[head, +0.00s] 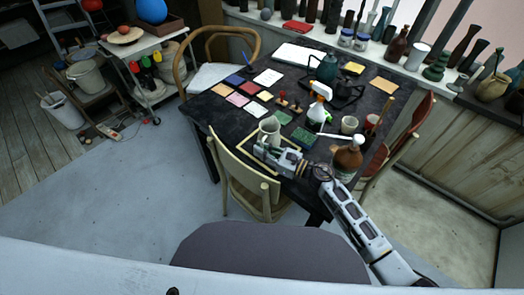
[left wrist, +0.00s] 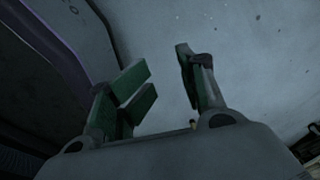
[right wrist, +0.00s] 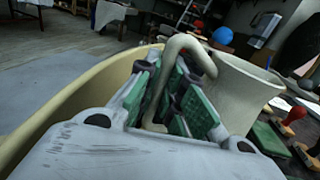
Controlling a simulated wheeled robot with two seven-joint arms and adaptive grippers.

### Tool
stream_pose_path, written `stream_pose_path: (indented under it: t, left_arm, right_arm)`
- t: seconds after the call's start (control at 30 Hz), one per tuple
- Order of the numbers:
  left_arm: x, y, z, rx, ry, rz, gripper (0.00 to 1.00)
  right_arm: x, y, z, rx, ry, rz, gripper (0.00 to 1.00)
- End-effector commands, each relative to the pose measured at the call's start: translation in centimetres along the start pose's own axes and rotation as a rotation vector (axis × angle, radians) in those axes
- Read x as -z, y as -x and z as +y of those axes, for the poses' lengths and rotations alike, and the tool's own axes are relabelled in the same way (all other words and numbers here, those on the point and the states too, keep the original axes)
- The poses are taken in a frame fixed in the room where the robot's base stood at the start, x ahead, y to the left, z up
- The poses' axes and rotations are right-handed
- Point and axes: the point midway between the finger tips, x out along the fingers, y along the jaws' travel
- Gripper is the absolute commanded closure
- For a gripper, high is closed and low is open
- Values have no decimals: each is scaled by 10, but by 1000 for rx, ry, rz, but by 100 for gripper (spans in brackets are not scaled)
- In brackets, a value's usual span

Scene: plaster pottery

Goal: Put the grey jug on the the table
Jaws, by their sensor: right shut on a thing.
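The grey jug (head: 269,128) is at the front edge of the dark table (head: 221,127) in the head view. It looks upright, and I cannot tell whether its base touches the tabletop. My right gripper (head: 263,147) is at the jug's near side. Its green-padded fingers (right wrist: 175,97) are shut on the curved handle (right wrist: 190,45). My left gripper (left wrist: 160,75) has its fingers apart with nothing between them. It is not visible in the head view.
A cream wooden chair (head: 240,172) stands against the table's front edge, close to my right gripper. Several colored tiles, stamps, a spray bottle (head: 318,108) and a brown bottle (head: 347,160) crowd the table. A windowsill with vases (head: 398,47) runs behind.

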Motion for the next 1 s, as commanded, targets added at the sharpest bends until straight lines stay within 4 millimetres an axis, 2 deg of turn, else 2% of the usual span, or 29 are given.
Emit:
stream_pose_path:
  t: [0.13, 0.3, 0.47, 0.5, 0.67, 1.0]
  left_arm:
    - [1, 0, 3, -3, -1, 2, 60]
    - [-2, 0, 23, -24, 1, -5, 60]
    - [-3, -1, 35, -36, 5, -6, 60]
    - [-2, 0, 35, -37, 5, -4, 60]
    - [1, 0, 31, -32, 4, 1, 60]
    - [-1, 0, 15, -16, -2, -1, 60]
  right_arm:
    - [-2, 0, 0, 0, 2, -3, 100]
    - [-1, 0, 0, 0, 2, -2, 100]
    - [0, 0, 0, 0, 2, -2, 100]
    - [2, 0, 0, 0, 0, 0, 88]
    - [2, 0, 0, 0, 0, 0, 69]
    - [2, 0, 0, 0, 0, 0, 69]
